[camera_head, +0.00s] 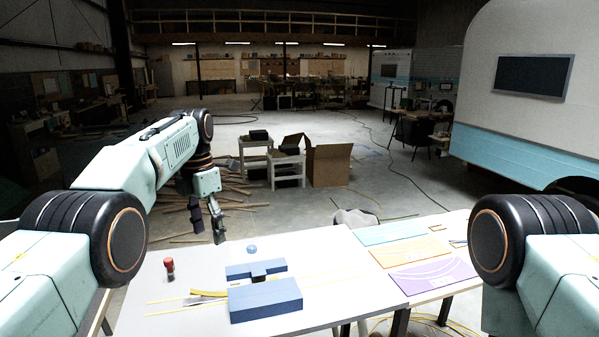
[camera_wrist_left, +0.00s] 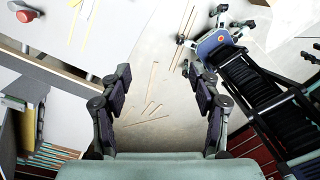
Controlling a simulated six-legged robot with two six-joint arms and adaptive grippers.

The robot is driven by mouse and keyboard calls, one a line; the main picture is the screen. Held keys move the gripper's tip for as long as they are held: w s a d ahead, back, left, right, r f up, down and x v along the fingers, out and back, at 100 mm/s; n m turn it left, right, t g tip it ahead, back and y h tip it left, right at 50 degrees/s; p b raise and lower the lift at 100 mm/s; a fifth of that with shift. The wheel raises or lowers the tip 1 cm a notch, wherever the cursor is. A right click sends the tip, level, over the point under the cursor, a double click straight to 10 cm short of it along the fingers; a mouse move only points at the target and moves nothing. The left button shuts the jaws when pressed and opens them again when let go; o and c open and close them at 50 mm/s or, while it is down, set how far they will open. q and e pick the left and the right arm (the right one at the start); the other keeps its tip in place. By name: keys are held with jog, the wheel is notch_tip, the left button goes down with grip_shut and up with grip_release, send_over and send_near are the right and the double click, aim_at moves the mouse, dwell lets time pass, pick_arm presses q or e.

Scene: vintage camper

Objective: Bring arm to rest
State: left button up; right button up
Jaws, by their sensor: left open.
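My left gripper (camera_head: 208,222) hangs from my left arm near the back left edge of the white table (camera_head: 210,320), pointing down. In the left wrist view the two dark fingers of my left gripper (camera_wrist_left: 160,78) are spread wide, with nothing between them but floor below. Of my right arm only the upper part shows, at the right of the head view. My right gripper is out of view.
The table holds a red-topped cylinder (camera_head: 169,268), a blue block (camera_head: 265,300), a blue T-shaped piece (camera_head: 256,270) and a small blue disc (camera_head: 251,249). A purple sheet (camera_head: 432,275) lies to the right. Wood strips (camera_head: 233,192) litter the floor beyond.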

pick_arm(q)
jog(key=w+f+m+t+b, duration=0.1)
jog(key=w+f+m+t, duration=0.1)
jog(key=w+f+m, duration=0.35)
jog(key=w+f+m+t, duration=0.2)
jog(key=f+m, duration=0.4)
jog(key=f, duration=0.2)
jog(key=s+a+f+m+b, duration=0.1)
jog(key=s+f+m+b, duration=0.3)
jog(key=f, duration=0.7)
jog(key=s+a+f+m+b, duration=0.1)
jog(key=s+a+f+m, duration=0.1)
jog(key=s+f+m, duration=0.65)
jog(key=s+f+m+g+b, duration=0.1)
jog(key=s+f+b, duration=0.5)
jog(key=s, duration=0.8)
jog(key=s+f+m+g+b, duration=0.1)
jog(key=s+f+b, duration=0.6)
jog(key=s+f, duration=0.3)
jog(key=s+f+m+g+b, duration=0.1)
jog(key=s+f+b, duration=0.5)
jog(key=s, duration=1.3)
notch_tip(320, 180, down, 2)
jog(key=shift+f+m+g, duration=0.1)
jog(key=shift+m+g, duration=0.2)
jog(key=shift+m, duration=0.1)
